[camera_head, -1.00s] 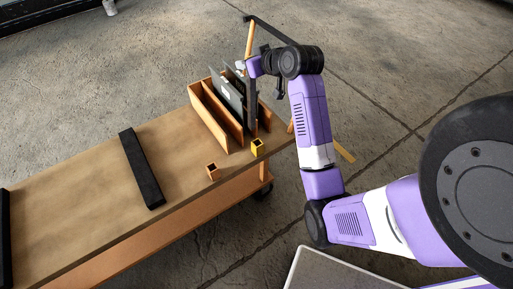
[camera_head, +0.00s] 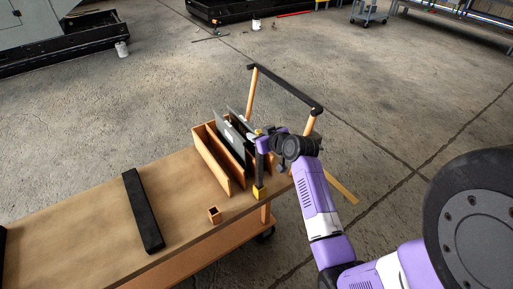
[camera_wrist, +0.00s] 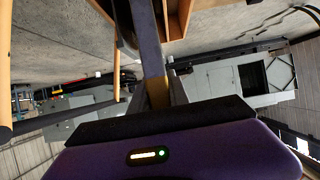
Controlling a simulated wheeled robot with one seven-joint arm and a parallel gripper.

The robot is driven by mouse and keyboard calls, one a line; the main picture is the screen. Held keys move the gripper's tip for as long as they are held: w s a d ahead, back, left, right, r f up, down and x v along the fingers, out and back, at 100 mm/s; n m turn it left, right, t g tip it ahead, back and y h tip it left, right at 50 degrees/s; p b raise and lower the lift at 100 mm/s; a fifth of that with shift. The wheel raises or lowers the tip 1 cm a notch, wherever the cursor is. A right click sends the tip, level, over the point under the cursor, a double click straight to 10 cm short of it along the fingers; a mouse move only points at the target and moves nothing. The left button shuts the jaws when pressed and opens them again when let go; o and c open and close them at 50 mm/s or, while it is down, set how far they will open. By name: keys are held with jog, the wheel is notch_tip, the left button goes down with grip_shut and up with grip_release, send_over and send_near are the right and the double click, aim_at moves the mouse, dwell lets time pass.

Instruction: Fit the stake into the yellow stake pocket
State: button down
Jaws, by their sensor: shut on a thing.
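The stake (camera_head: 261,167) is a dark, slim post, held roughly upright at the cart's near right corner. My gripper (camera_head: 264,141) is shut on its upper part, with a yellow end showing just above. The stake's lower end meets the yellow stake pocket (camera_head: 258,192) at the deck edge. I cannot tell how deep it sits inside. In the wrist view the stake (camera_wrist: 147,42) runs away from my gripper (camera_wrist: 158,96), its yellowish part between the fingers. The pocket is not clear in that view.
An orange-brown pocket (camera_head: 214,215) stands left along the deck edge. A wooden divided rack (camera_head: 210,160) with dark panels (camera_head: 232,133) is close behind the stake. A black bar (camera_head: 143,211) lies across the deck (camera_head: 185,187). The cart's black handle (camera_head: 288,90) rises behind.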

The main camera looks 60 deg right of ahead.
notch_tip(320, 180, down, 7)
jog(key=shift+s+a, duration=0.3)
jog(key=c, duration=1.4)
grip_release()
jog(key=shift+c, duration=0.2)
jog(key=shift+o, duration=0.9)
jog(key=shift+w+r, duration=0.1)
jog(key=shift+r, duration=0.05)
jog(key=shift+d+r, duration=0.1)
jog(key=shift+r, duration=0.05)
jog(key=shift+r, duration=0.1)
jog(key=b+v, duration=0.1)
jog(key=v, duration=1.1)
jog(key=shift+r, duration=0.15)
jog(key=shift+w+d, duration=0.1)
